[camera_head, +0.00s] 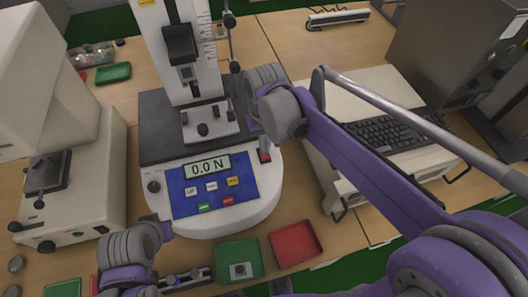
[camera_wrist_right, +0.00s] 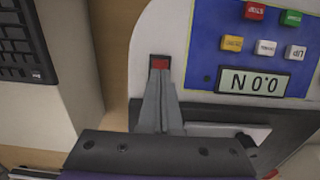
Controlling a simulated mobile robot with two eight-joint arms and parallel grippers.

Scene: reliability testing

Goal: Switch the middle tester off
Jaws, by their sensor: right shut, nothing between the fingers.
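The middle tester (camera_head: 225,215) is a white machine with a blue panel, and its display (camera_head: 207,166) reads 0.0 N. Its red switch (camera_head: 265,156) sits in a dark slot on the right of the front. The switch also shows in the right wrist view (camera_wrist_right: 160,62). My right gripper (camera_wrist_right: 158,82) is shut and empty, its fingertips right at the switch's near edge; I cannot tell whether they touch. In the head view its wrist is above the switch and hides most of the fingers. My left gripper (camera_head: 156,226) is low at the tester's front left, its fingers unclear.
Another white tester (camera_head: 75,190) stands at the left, and a grey machine (camera_head: 440,50) at the back right. A keyboard (camera_head: 385,133) lies on a white unit right of the middle tester. Green (camera_head: 222,268) and red (camera_head: 295,243) trays lie in front.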

